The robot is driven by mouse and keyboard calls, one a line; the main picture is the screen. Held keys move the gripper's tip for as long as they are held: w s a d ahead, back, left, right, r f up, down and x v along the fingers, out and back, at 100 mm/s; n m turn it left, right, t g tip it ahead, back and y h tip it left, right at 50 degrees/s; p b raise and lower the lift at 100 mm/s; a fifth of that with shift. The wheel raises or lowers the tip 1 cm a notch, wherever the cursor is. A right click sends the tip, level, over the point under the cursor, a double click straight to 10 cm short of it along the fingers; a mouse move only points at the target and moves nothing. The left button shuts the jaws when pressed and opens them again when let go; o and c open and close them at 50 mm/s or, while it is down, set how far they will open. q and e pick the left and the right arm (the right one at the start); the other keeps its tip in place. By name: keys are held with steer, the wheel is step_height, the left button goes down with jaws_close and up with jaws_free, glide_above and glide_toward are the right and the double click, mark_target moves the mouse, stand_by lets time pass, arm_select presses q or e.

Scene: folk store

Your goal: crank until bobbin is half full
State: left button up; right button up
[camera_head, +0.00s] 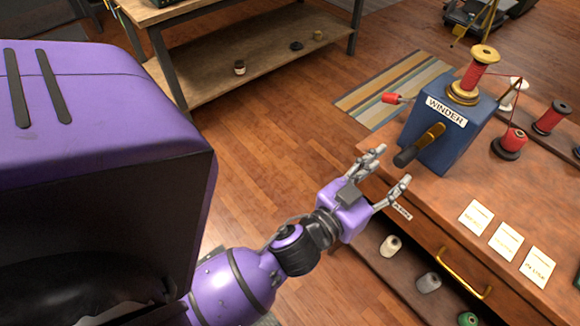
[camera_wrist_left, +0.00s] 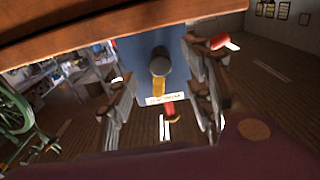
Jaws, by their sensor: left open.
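The blue winder box (camera_head: 447,130) labelled "WINDER" stands on the wooden cabinet top. On top of it a bobbin (camera_head: 479,72) with red thread sits on a brass base. A crank with a dark handle (camera_head: 411,155) on a brass arm is on the box's near face; the handle also shows in the left wrist view (camera_wrist_left: 160,66). A small red knob (camera_head: 391,98) sticks out of the box's left side. My left gripper (camera_head: 388,166) is open and empty, just short of the handle and apart from it. In the left wrist view the handle lies between the fingers.
Red thread runs from the bobbin to a red spool (camera_head: 512,141) on the cabinet top (camera_head: 440,210). Another red spool (camera_head: 550,119) stands behind. Several cards (camera_head: 505,241) lie near the front edge. A drawer with a brass handle (camera_head: 463,274) is below. A workbench (camera_head: 270,60) stands back left.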

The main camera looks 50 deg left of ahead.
mark_target(398, 163)
arm_select(q)
steer(key=shift+w+f, duration=0.1)
steer(key=shift+w, duration=2.95)
steer(key=c, duration=1.2)
steer(key=shift+d+f, duration=0.1)
